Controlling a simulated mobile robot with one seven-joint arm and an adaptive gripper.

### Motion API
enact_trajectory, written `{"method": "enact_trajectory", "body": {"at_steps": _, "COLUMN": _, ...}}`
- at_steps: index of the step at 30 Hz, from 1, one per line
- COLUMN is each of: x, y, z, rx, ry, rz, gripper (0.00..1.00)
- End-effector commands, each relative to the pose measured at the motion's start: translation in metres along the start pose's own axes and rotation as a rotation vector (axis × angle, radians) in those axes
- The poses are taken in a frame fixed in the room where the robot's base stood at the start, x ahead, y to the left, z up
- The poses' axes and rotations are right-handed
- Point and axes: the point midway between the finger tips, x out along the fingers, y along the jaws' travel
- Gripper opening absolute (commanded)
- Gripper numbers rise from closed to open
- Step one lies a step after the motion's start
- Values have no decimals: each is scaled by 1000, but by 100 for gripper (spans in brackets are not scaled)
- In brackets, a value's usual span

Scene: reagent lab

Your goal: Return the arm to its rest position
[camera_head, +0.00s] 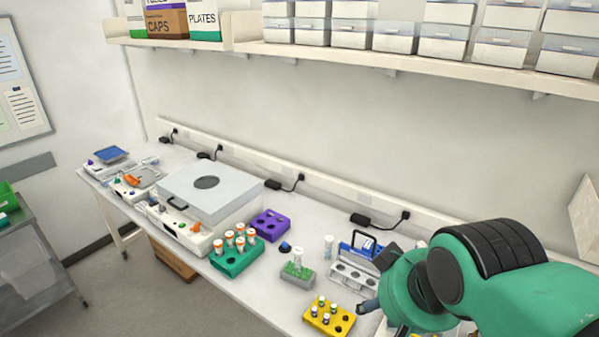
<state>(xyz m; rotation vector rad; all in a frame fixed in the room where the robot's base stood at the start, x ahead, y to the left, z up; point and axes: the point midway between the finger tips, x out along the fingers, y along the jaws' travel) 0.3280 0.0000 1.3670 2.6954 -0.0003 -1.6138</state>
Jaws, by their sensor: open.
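My green and black arm reaches in from the right edge, over the right end of the white bench (213,260). Its wrist is bent down in front of the bench. A small dark part of my gripper (369,306) shows at the left of the wrist, just right of a yellow rack (328,316). Most of the gripper is hidden behind the wrist. It is open, and I see nothing held in it.
Farther left are a green rack (236,262), a purple rack (270,224) and a white instrument (210,187). A loaded shelf (350,55) runs above.

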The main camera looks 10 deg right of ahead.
Motion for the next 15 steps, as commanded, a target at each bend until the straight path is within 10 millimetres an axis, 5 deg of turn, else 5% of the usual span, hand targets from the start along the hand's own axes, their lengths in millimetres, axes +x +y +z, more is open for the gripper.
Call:
{"method": "enact_trajectory", "body": {"at_steps": 9, "x": 43, "y": 0, "z": 23, "rx": 0, "ry": -1, "rz": 0, "gripper": 42}}
{"method": "enact_trajectory", "body": {"at_steps": 15, "x": 52, "y": 0, "z": 28, "rx": 0, "ry": 0, "rz": 0, "gripper": 42}}
